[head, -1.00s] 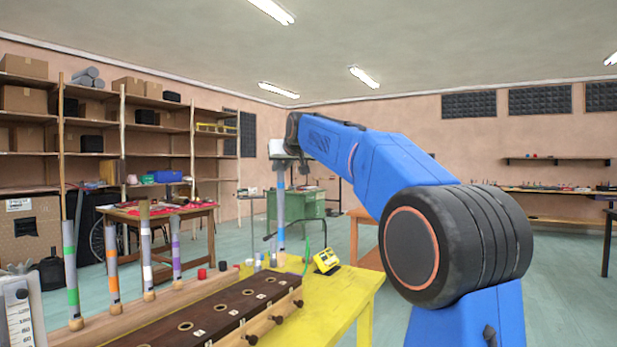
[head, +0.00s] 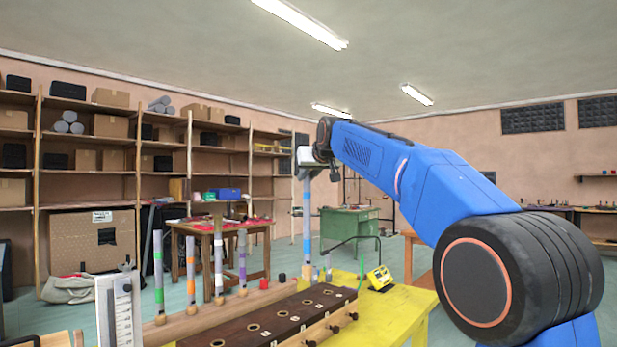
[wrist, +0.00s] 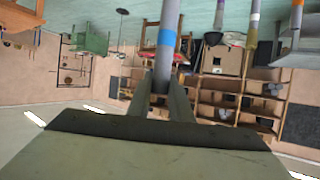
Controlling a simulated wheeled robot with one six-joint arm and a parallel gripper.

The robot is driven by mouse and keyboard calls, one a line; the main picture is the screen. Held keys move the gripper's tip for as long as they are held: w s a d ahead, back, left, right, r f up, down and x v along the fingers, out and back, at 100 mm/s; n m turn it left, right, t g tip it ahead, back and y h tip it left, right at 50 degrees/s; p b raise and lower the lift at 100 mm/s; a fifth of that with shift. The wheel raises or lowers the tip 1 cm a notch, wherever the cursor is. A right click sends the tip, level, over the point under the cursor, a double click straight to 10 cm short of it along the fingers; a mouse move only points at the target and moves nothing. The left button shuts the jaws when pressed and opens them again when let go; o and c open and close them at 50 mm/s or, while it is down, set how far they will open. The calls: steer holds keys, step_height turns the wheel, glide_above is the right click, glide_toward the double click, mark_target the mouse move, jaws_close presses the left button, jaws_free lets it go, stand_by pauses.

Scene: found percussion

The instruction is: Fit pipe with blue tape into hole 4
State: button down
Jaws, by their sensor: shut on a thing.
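My gripper (head: 307,174) is shut on the upper end of the grey pipe with blue tape (head: 307,229). The pipe hangs upright. In the wrist view its blue band (wrist: 166,39) shows beyond the two fingers (wrist: 163,100). In the head view its lower end appears behind the far part of the dark board with holes (head: 231,331), apart from the holes. The board has a row of ringed holes with small white labels. The label numbers are too small to read, so I cannot tell which is hole 4.
Pipes with green (head: 158,270), orange (head: 191,262), white (head: 219,255) and purple tape (head: 242,262) stand in a wooden rail (head: 190,322) left of the board. Small items cluster near the pipe's lower end.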

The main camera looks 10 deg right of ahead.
mark_target(309, 202)
steer(key=shift+f, duration=4.6)
steer(key=c, duration=1.5)
jaws_free()
steer(key=v, duration=1.7)
steer(key=shift+s, duration=0.2)
steer(key=s+d+f+g, duration=0.1)
steer(key=s+f+g, duration=0.2)
steer(key=s+f, duration=1)
steer(key=s+d+f+g+h, duration=0.1)
steer(key=s+d+f+g, duration=0.1)
steer(key=s+f, duration=1.2)
steer(key=s+d+f+m+g, duration=0.1)
steer(key=s+d+f+g, duration=0.1)
steer(key=s+f, duration=1.1)
steer(key=shift+s+d+f+g, duration=0.15)
steer(key=shift+f+g, duration=0.25)
steer(key=shift+f, duration=1.75)
steer(key=shift+s+d+f+g, duration=0.15)
steer(key=shift+f+g, duration=0.25)
steer(key=shift+f, duration=1.75)
